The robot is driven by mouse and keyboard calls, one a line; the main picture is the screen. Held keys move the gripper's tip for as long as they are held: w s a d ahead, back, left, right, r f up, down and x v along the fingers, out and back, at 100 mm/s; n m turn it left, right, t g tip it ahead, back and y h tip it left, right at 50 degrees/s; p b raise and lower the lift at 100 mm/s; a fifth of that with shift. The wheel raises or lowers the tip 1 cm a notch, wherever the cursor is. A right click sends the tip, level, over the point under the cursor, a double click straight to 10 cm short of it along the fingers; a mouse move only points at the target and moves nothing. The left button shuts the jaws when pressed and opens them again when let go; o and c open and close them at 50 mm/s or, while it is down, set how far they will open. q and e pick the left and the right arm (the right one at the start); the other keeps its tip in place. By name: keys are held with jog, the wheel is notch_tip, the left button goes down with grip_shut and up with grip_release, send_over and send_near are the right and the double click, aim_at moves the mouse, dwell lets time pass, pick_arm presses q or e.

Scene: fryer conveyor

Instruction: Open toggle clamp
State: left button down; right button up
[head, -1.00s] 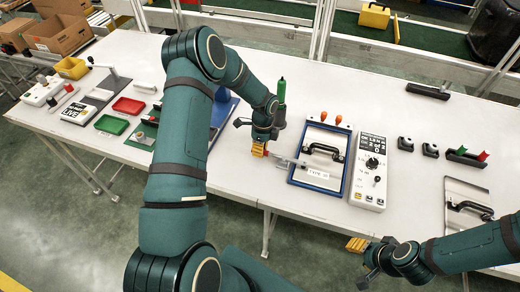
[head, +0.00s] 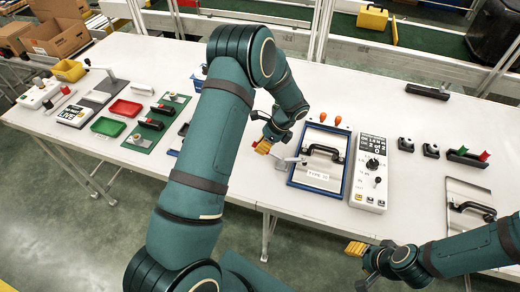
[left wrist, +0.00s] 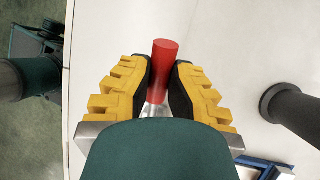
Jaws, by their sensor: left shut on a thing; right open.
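The toggle clamp (head: 286,162) is a small metal mechanism at the left edge of the blue-framed plate (head: 290,179). Its red handle (left wrist: 161,72) stands between my left gripper's yellow fingers in the left wrist view. My left gripper (head: 262,147) is shut on this handle (left wrist: 160,85); the upper end sticks out past the fingertips. In the head view the fingers hide most of the handle. My right gripper (head: 357,248) is open and empty, in front of the table's near edge, away from the clamp.
The plate has a black handle (head: 324,150) and two orange knobs at its far edge. A white control box (head: 369,187) stands to its right. Red (head: 126,107) and green (head: 109,125) trays lie at left. The table between plate and back edge is mostly clear.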

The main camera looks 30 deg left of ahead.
pick_arm(q)
jog(key=y, duration=0.1)
jog(key=d+r+y, duration=0.1)
jog(key=d+r+g+y, duration=0.1)
jog(key=shift+w+y+b, duration=0.25)
jog(key=shift+y+b, duration=0.05)
jog(key=shift+b, duration=0.05)
jog(key=y, duration=0.1)
jog(key=d+y, duration=0.1)
jog(key=shift+w+d+r+n+g+y+b, duration=0.2)
jog(key=shift+d+r+n+g+y+b, duration=0.1)
jog(key=shift+r+n+g+b, duration=0.1)
jog(key=c, duration=0.8)
grip_release()
jog(key=shift+r, duration=0.15)
jog(key=shift+c, duration=0.2)
jog(key=v, duration=1.2)
jog(key=shift+a, duration=0.1)
